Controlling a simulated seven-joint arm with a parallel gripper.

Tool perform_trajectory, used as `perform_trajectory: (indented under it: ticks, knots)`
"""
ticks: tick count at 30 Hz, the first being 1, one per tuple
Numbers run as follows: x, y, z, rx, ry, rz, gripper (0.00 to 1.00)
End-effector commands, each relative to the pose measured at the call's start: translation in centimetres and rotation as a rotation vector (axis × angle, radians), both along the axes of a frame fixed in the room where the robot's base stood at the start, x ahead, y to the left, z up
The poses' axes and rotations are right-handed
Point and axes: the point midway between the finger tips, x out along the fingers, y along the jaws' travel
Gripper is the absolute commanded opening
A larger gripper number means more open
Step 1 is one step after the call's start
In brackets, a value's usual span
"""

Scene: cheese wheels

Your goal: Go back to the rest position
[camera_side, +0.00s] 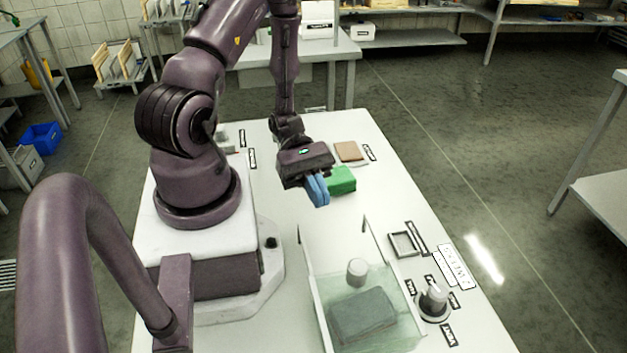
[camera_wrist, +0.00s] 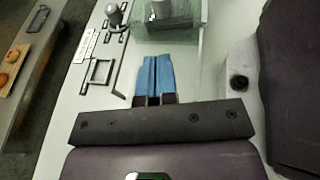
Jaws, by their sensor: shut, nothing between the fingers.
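My gripper (camera_side: 318,190) has blue fingers and hangs above the middle of the white table (camera_side: 286,222). In the wrist view its fingers (camera_wrist: 155,72) lie side by side, shut, with nothing between them. In the side view a green block (camera_side: 341,180) sits just behind and to the right of the fingers, partly hidden by my gripper. I cannot tell from the side view how high the fingertips are above the table.
A clear-walled box (camera_side: 404,330) at the table's front holds a grey-green block (camera_side: 362,314) and a pale cylinder (camera_side: 357,271). Right of it are a square frame (camera_side: 391,246) and a grey knob (camera_side: 434,299). A brown block (camera_side: 348,151) lies at the back.

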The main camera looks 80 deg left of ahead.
Motion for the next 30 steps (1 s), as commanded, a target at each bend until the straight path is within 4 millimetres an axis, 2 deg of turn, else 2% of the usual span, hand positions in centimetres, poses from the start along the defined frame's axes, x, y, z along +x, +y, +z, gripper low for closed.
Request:
perform_trajectory:
  ticks: [3, 6, 12, 17, 23, 30]
  knots:
    - [-0.3, 1.6, 0.5, 0.001, -0.002, 0.003, 0.00]
    - [-0.4, 2.4, 0.8, 0.001, -0.001, 0.001, 0.00]
    - [-0.6, 2.7, 0.8, 0.007, 0.006, -0.003, 0.00]
    - [-2.5, 2.7, 0.6, 0.075, 0.011, -0.121, 0.00]
    - [-2.8, 3.7, 3.4, 0.321, -0.095, -0.397, 0.00]
    - [-1.3, 4.4, 8.6, 0.699, -0.314, -0.766, 0.00]
